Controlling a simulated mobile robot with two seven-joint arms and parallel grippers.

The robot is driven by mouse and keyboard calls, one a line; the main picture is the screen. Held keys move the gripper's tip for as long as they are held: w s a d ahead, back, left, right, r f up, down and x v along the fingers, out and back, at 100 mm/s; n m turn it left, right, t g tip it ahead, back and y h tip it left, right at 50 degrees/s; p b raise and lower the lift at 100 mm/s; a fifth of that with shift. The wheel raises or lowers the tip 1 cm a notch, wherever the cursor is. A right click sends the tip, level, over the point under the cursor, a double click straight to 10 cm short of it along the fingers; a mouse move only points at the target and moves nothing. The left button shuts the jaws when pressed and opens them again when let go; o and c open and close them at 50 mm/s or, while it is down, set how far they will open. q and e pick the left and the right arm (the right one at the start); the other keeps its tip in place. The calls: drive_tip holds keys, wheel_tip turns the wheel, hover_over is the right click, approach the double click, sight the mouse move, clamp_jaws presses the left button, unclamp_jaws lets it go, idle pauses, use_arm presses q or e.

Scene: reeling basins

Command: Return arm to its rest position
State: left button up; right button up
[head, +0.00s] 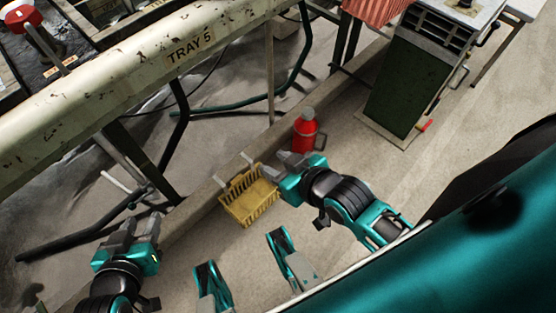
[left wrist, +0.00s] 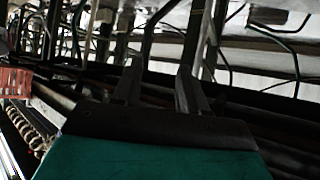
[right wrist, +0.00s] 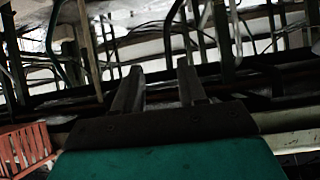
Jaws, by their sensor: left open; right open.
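My left gripper (head: 122,232) is at the lower left of the head view, held in the air with its fingers apart and nothing between them. Its fingers also show in the left wrist view (left wrist: 160,88), empty. My right gripper (head: 256,166) is near the middle of the head view, its fingers over the far edge of a yellow basket (head: 248,205) as seen from above; I cannot tell if they touch. In the right wrist view its fingers (right wrist: 160,88) stand apart and empty.
A red bottle (head: 305,132) stands on the floor just beyond my right gripper. A long worn trough marked TRAY 5 (head: 120,80) crosses the upper left on dark legs. A green cabinet (head: 405,85) stands at upper right. The floor (head: 375,165) between is clear.

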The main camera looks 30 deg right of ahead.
use_arm(q)
drive_tip(key=s+a+r+y+p, duration=0.1)
drive_tip(key=a+r+p, duration=0.2)
drive_tip(key=r+p, duration=0.9)
drive_tip(key=p, duration=0.5)
drive_tip(key=shift+s+a, duration=0.15)
drive_tip(key=shift+s, duration=0.2)
use_arm(e)
drive_tip(key=s+d+r+h, duration=0.1)
drive_tip(key=d+r, duration=0.2)
drive_tip(key=r, duration=0.8)
drive_tip(key=shift+s+r, duration=0.4)
drive_tip(key=shift+d, duration=0.15)
